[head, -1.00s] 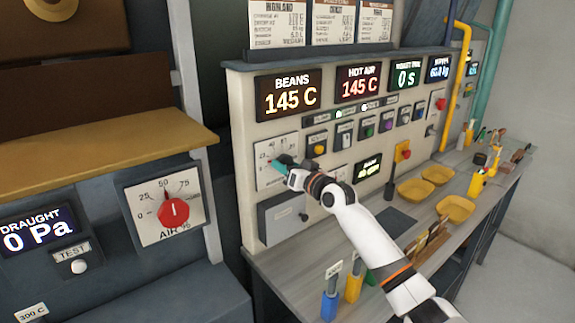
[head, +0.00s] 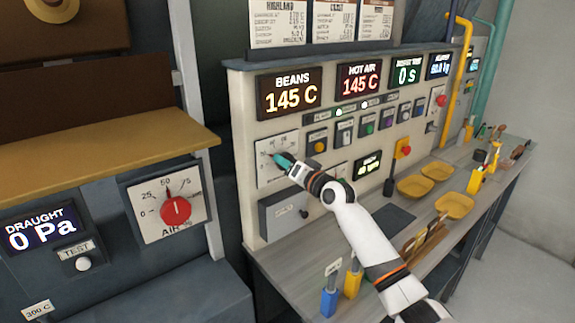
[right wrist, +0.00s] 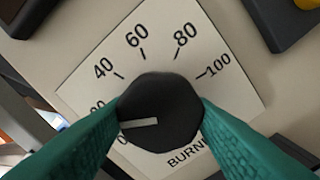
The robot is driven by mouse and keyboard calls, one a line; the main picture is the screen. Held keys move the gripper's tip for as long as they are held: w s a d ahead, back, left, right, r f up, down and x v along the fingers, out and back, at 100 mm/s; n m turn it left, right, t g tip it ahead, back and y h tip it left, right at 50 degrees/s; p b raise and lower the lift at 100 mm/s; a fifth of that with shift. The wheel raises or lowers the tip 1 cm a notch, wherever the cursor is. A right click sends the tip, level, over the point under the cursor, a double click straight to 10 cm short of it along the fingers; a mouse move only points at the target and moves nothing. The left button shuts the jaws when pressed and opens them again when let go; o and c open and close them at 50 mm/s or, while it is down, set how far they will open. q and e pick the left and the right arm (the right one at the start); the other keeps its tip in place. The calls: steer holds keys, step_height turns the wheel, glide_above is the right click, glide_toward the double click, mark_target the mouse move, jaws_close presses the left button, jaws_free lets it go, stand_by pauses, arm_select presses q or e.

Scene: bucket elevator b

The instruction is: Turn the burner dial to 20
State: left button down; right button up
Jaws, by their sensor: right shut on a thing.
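The burner dial (right wrist: 160,105) is a black round knob with a white pointer line on a white scale plate (right wrist: 215,100) marked 0 to 100. In the right wrist view the pointer points left, between the partly hidden 20 and 0 marks. My right gripper (right wrist: 160,118) is shut on the knob, with a green finger on each side. In the head view this gripper (head: 282,160) is at the dial plate (head: 264,155) on the panel and hides the knob. My left gripper is not in view.
Screens above the dial show BEANS (head: 290,92) 145 C and HOT AIR (head: 364,83) 145 C. A small row of switches (head: 345,131) sits right of the dial. A grey box (head: 284,214) is below it. The red AIR dial (head: 175,210) is on the left unit.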

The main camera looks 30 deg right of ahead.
steer(key=o, duration=1)
steer(key=shift+c, duration=0.2)
steer(key=s+d+b, duration=0.1)
steer(key=s+b, duration=0.2)
steer(key=s, duration=0.9)
steer(key=shift+b, duration=0.4)
steer(key=shift+f, duration=0.1)
